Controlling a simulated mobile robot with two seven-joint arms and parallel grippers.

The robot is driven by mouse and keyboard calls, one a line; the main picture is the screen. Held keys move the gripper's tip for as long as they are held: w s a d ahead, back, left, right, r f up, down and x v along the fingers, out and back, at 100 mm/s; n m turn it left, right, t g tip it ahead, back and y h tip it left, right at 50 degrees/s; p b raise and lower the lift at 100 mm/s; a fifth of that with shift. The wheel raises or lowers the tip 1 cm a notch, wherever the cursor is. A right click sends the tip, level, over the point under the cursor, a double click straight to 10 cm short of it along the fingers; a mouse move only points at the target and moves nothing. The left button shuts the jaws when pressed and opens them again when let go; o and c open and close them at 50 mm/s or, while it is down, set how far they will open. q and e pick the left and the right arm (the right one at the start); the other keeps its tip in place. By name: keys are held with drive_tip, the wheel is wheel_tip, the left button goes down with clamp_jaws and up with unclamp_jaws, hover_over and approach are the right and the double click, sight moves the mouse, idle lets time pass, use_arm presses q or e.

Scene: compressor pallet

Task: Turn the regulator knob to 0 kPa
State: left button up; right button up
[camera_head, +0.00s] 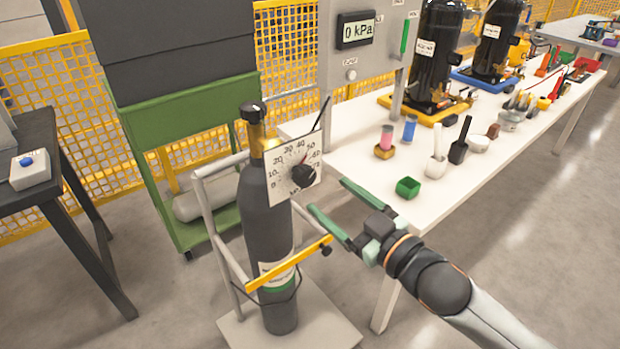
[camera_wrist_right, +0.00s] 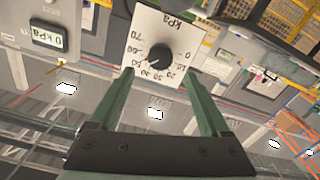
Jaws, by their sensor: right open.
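The black regulator knob (camera_head: 303,174) sits on a white square dial plate (camera_head: 283,186) marked in kPa, fixed at the top of a dark gas cylinder (camera_head: 262,215). Its red pointer mark appears to point near 50. My right gripper (camera_head: 327,195) is open and empty, just right of the knob with its fingers towards it. In the right wrist view the knob (camera_wrist_right: 160,55) shows beyond and between the two open green fingertips (camera_wrist_right: 157,75), apparently not touched. The plate appears upside down there. My left gripper is not in view.
The cylinder stands on a trolley (camera_head: 315,325) with a yellow bar (camera_head: 288,264). A white table (camera_head: 365,180) behind my right gripper holds a green cup (camera_head: 408,187), compressors and small items. A panel display (camera_head: 356,29) reads 0 kPa. A dark table (camera_head: 40,190) stands left.

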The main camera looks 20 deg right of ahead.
sight(308, 179)
drive_tip(key=x, duration=0.7)
drive_tip(key=shift+w+a, duration=0.1)
drive_tip(key=shift+w, duration=0.05)
drive_tip(key=shift+f, duration=0.1)
clamp_jaws()
idle(0.5)
